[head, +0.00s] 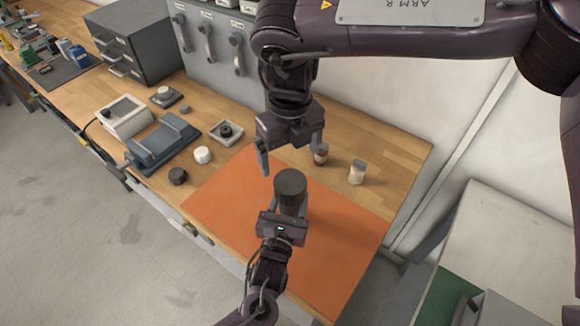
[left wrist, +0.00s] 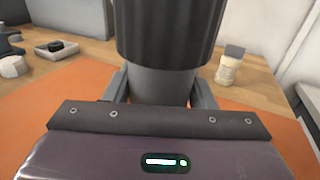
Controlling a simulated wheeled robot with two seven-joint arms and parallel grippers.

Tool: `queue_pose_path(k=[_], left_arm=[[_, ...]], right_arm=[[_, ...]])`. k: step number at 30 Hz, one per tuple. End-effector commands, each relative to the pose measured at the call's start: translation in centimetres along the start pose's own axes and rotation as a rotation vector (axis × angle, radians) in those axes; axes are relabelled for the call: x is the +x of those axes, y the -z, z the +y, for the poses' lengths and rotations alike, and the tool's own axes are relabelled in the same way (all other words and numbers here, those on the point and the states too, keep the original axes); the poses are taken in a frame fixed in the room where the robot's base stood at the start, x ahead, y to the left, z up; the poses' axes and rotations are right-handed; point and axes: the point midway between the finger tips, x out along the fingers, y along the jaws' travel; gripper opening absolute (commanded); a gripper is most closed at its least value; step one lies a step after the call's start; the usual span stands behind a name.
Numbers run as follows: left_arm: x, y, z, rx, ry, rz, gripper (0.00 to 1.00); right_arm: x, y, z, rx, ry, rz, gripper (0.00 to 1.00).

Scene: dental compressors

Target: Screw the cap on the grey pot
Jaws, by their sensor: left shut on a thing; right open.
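The grey pot (head: 291,208) stands over the orange mat, upright, with a dark cap (head: 290,182) on its top. My left gripper (left wrist: 160,92) is shut on the pot's body, one finger on each side. In the left wrist view the ribbed dark cap (left wrist: 170,30) sits above the grey pot wall (left wrist: 160,84); I cannot tell how tightly it is seated. My right gripper (head: 291,156) is open and empty, pointing down just above and behind the cap, apart from it. The pot's base is hidden behind the left gripper.
The orange mat (head: 225,200) is otherwise clear. Two small jars (head: 357,172) stand behind it to the right. A white cap (head: 203,155), a dark cap (head: 178,176), a square tray (head: 226,132) and a grey device (head: 163,140) lie to the left.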

Motion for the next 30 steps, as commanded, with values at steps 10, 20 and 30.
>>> queue_pose_path(k=[10, 20, 30], left_arm=[[-0.18, 0.45, -0.11, 0.002, 0.003, 0.010, 0.00], [-0.14, 0.37, -0.05, 0.001, 0.002, 0.008, 0.76], [-0.67, 0.24, -0.04, 0.000, 0.002, 0.004, 0.76]], right_arm=[[-1.40, 0.02, 0.01, 0.000, -0.001, 0.000, 0.91], [-1.35, 0.01, 0.02, 0.000, -0.001, 0.000, 0.91], [-1.19, 0.02, 0.03, 0.000, -0.001, 0.000, 0.91]])
